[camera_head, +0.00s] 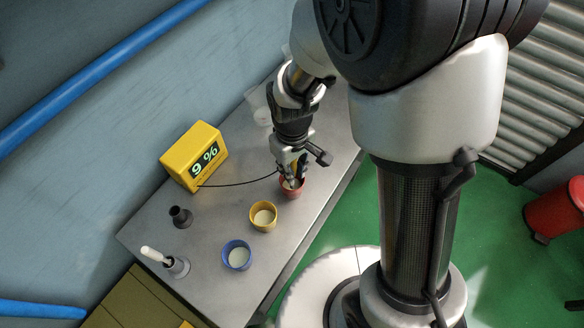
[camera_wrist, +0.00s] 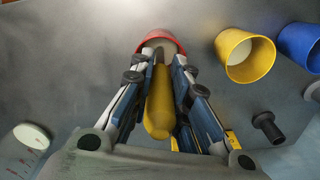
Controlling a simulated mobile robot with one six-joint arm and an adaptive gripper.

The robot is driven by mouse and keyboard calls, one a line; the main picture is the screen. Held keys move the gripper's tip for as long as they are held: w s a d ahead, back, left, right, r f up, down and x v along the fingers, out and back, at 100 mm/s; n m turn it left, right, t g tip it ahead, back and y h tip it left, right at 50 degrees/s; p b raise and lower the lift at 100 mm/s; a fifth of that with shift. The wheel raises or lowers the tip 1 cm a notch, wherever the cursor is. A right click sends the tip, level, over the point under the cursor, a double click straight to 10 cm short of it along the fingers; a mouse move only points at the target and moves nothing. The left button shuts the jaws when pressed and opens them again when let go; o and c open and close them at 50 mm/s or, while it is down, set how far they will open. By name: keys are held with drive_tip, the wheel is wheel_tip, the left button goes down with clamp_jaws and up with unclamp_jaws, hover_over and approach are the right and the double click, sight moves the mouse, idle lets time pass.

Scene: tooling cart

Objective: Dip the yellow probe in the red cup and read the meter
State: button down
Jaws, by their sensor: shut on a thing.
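My gripper (camera_head: 290,172) is shut on the yellow probe (camera_wrist: 159,105), whose handle lies between the fingers in the wrist view. It is right over the red cup (camera_head: 292,188), and the probe's lower end points into the cup's mouth. The red cup's rim also shows in the wrist view (camera_wrist: 152,37). The tip is hidden, so I cannot tell how deep it sits. The yellow meter (camera_head: 182,160) stands at the back left of the cart top, and its display reads "9 %". A black cable runs from the meter to my gripper.
A yellow cup (camera_head: 263,217) and a blue cup (camera_head: 237,256) with pale contents stand left of the red cup. A black holder (camera_head: 180,216) and a grey holder with a white-handled tool (camera_head: 154,254) stand further left. The wall borders the cart (camera_head: 208,290).

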drive_tip(key=shift+r, duration=0.1)
drive_tip(key=shift+r+p, duration=4.25)
drive_tip(key=shift+r, duration=0.8)
wheel_tip(320, 180, up, 4)
drive_tip(key=p, duration=0.3)
drive_tip(key=shift+r, duration=0.1)
